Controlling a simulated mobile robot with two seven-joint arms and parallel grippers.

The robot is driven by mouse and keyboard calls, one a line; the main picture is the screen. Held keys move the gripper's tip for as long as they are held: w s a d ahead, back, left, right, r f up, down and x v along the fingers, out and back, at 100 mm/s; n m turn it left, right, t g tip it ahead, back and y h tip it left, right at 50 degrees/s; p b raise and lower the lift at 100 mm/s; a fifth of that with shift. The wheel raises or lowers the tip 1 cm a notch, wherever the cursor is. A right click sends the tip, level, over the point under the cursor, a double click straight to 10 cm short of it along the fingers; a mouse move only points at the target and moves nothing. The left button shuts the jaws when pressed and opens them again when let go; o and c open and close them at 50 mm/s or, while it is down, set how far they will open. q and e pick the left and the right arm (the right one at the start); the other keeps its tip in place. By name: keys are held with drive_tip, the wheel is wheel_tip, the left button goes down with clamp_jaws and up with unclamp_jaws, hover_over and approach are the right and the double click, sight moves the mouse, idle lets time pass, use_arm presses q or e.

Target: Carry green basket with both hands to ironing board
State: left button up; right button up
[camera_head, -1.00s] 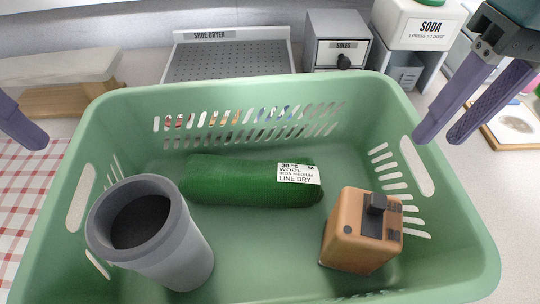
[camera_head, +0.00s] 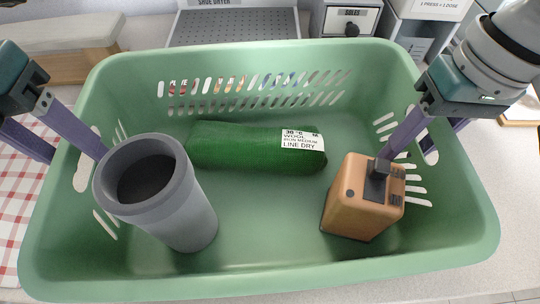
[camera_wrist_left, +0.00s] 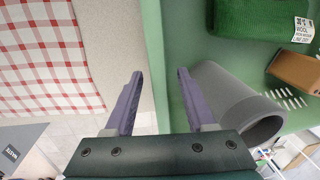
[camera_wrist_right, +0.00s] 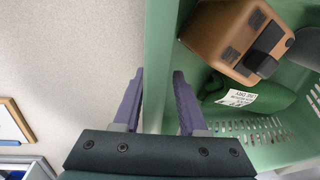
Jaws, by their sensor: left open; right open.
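The green basket (camera_head: 262,262) fills the middle of the head view and stands upright. It holds a grey cup (camera_head: 180,205), a rolled green cloth (camera_head: 235,148) with a white label, and an orange-brown box (camera_head: 362,205). My left gripper (camera_wrist_left: 157,75) is open, with one finger on each side of the basket's left wall. My right gripper (camera_wrist_right: 158,75) is open, likewise straddling the right wall. Neither gripper is shut on the wall. The ironing board is not clearly identifiable in these views.
A grey shoe dryer tray (camera_head: 238,26) and a grey drawer box (camera_head: 347,18) stand behind the basket. A red checked cloth (camera_head: 22,195) lies at left. A padded board on a wooden base (camera_head: 65,35) is at back left. Pale counter is free at right.

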use_arm(q)
drive_tip(key=shift+f, duration=0.35)
use_arm(e)
drive_tip(key=shift+f, duration=0.35)
use_arm(q)
drive_tip(key=shift+c, duration=0.2)
use_arm(e)
drive_tip(key=shift+c, duration=0.2)
use_arm(q)
drive_tip(key=c, duration=0.6)
use_arm(e)
drive_tip(key=c, duration=0.6)
use_arm(q)
drive_tip(key=shift+d, duration=0.1)
clamp_jaws()
use_arm(e)
drive_tip(key=shift+a, duration=0.1)
clamp_jaws()
use_arm(q)
drive_tip(key=shift+d, duration=0.1)
